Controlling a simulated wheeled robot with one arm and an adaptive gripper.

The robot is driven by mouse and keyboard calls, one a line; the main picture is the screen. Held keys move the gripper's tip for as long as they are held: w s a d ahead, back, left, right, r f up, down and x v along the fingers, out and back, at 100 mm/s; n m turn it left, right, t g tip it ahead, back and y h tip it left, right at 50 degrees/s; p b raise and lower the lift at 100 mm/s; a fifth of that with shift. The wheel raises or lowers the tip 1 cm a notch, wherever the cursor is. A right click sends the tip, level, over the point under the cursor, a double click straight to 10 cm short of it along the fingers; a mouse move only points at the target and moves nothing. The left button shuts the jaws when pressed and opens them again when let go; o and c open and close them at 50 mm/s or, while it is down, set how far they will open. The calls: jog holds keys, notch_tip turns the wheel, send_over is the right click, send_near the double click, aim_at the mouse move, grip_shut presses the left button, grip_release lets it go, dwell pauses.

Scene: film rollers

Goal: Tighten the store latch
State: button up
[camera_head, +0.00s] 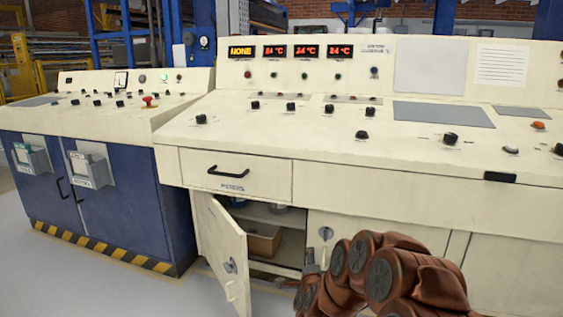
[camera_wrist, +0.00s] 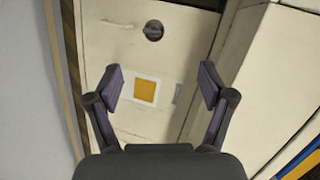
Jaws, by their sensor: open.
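A round dark latch or knob (camera_wrist: 153,31) sits on a cream panel at the top of the wrist view, beyond my fingertips. In the head view, a round grey latch (camera_head: 230,265) is on the open cream door of the low cupboard. Another round latch (camera_head: 326,233) is on the closed door to its right. No readable label shows which is the store latch. My gripper (camera_wrist: 160,82) is open and empty, its fingers apart on either side of a white label with an orange square (camera_wrist: 145,91). In the head view my brown arm hides part of the lower doors.
The open cupboard holds a cardboard box (camera_head: 264,241) on a shelf. A drawer with a black handle (camera_head: 228,173) is above it. The control desk (camera_head: 300,129) with knobs spans the width above. A blue cabinet (camera_head: 110,185) stands left. Grey floor (camera_head: 60,275) is clear at lower left.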

jog(key=s+a+r+n+g+y+p, duration=0.1)
jog(key=s+r+n+g+p, duration=0.15)
jog(key=s+r+p, duration=0.4)
jog(key=s+a+r+n+g+y+p, duration=0.2)
jog(key=s+r+n+p, duration=0.2)
jog(key=r, duration=0.5)
jog(key=s+a+r+n+g+y+p, duration=0.1)
jog(key=s+r+n+g+p, duration=0.15)
jog(key=s+r+p, duration=0.4)
jog(key=s+d+r+n+g+h+p, duration=0.1)
jog(key=s+d+r+n+g+p, duration=0.1)
jog(key=s+r+p, duration=0.4)
jog(key=s+d+r+n+g+h+p, duration=0.1)
jog(key=s+d+r+n+g+p, duration=0.2)
jog(key=s+r, duration=0.9)
jog(key=s+d+r+n+g+p, duration=0.3)
jog(key=s+d+r+p, duration=0.4)
jog(key=s, duration=1.2)
notch_tip(320, 180, up, 2)
jog(key=g+p, duration=0.1)
jog(key=p, duration=0.2)
jog(key=shift+s+d+r+g+h+p, duration=0.2)
jog(key=shift+s+d+g+h+p, duration=0.1)
jog(key=shift+h+p, duration=0.1)
jog(key=shift+w, duration=0.1)
jog(key=shift+c, duration=0.4)
